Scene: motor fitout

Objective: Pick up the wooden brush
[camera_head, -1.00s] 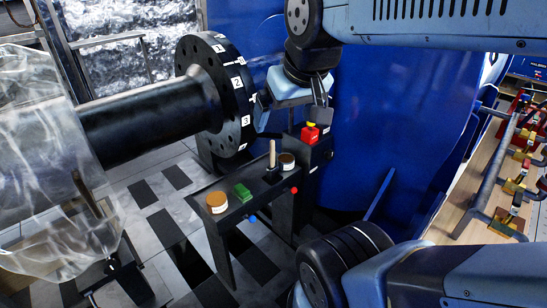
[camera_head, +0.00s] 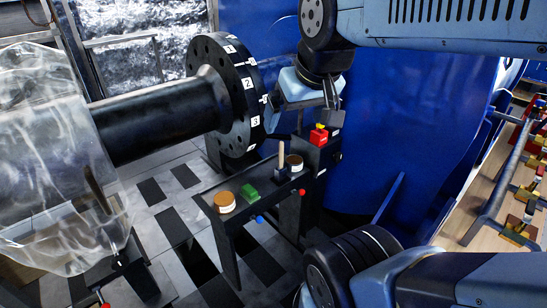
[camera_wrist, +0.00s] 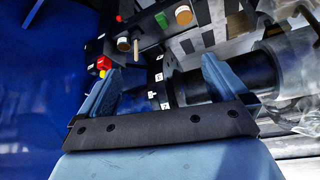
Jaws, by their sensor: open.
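The wooden brush (camera_head: 281,153) shows as a pale upright wooden handle in a dark holder on the narrow black bench. Its lower end is hidden in the holder. In the wrist view the handle (camera_wrist: 135,49) shows small, beyond the fingers and left of the middle. My gripper (camera_head: 302,106) is above and behind the bench, near the black numbered flange, and apart from the brush. In the wrist view my gripper (camera_wrist: 160,66) has its two blue fingers wide apart with nothing between them.
A red lockout-like block (camera_head: 318,136) sits behind. The black flange (camera_head: 240,90) and shaft stand left; a blue wall is right.

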